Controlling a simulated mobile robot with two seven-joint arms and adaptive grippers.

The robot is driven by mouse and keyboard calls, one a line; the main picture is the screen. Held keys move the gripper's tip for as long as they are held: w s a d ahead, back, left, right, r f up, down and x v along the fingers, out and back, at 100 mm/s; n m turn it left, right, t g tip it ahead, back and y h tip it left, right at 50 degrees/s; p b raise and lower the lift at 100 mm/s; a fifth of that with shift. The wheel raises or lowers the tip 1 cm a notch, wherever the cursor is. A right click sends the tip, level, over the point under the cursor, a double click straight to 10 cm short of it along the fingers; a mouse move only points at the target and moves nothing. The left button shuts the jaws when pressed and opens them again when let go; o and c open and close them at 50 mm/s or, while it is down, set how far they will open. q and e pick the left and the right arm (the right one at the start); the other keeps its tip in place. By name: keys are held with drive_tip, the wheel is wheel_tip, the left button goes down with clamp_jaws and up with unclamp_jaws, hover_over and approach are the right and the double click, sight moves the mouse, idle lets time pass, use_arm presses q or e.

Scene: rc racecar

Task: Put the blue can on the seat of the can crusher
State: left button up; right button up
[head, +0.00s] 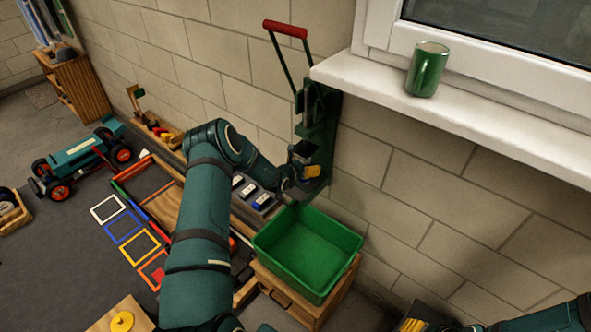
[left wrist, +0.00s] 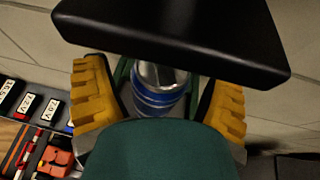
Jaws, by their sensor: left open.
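The can crusher (head: 316,130) is a dark green device on the block wall, with a red-handled lever (head: 285,29) raised at the top. My left gripper (head: 304,168) is at the lower part of the crusher. The left wrist view shows its yellow fingers spread open. The blue can (left wrist: 157,98), with a silver top end, is between the fingers, with gaps on both sides. Green crusher parts show just behind it. The can's lower end is hidden, so I cannot tell exactly how it rests. My right gripper (head: 412,325) is partly visible at the bottom edge.
A green bin (head: 345,240) stands on a wooden cabinet below the crusher. A green mug (head: 427,70) sits on the windowsill (head: 475,120). Labelled battery packs (head: 250,191) lie left of the gripper. A toy racecar (head: 80,160) is on the floor at left.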

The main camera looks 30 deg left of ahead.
use_arm(q)
drive_tip(key=a+p+v, duration=0.1)
drive_tip(key=v, duration=1)
drive_tip(key=s+d+f+m+g+h, duration=0.1)
drive_tip(key=s+d+m+g+h, duration=0.15)
drive_tip(key=d, duration=0.45)
drive_tip(key=s+d+f+m+g+h, duration=0.1)
drive_tip(key=d+m+h, duration=0.3)
drive_tip(key=d, duration=0.4)
drive_tip(key=s+d+m+g+y, duration=0.1)
drive_tip(key=s+d+m+g, duration=0.3)
drive_tip(key=s+d+m, duration=0.5)
drive_tip(key=s+d+m+g+y, duration=0.1)
drive_tip(key=s+d+m+g, duration=0.3)
drive_tip(key=s+d+m, duration=0.5)
drive_tip(key=s+m, duration=0.2)
drive_tip(key=m, duration=0.8)
drive_tip(key=shift+d+f, duration=0.2)
drive_tip(key=shift+f, duration=0.2)
drive_tip(key=shift+s+f, duration=0.1)
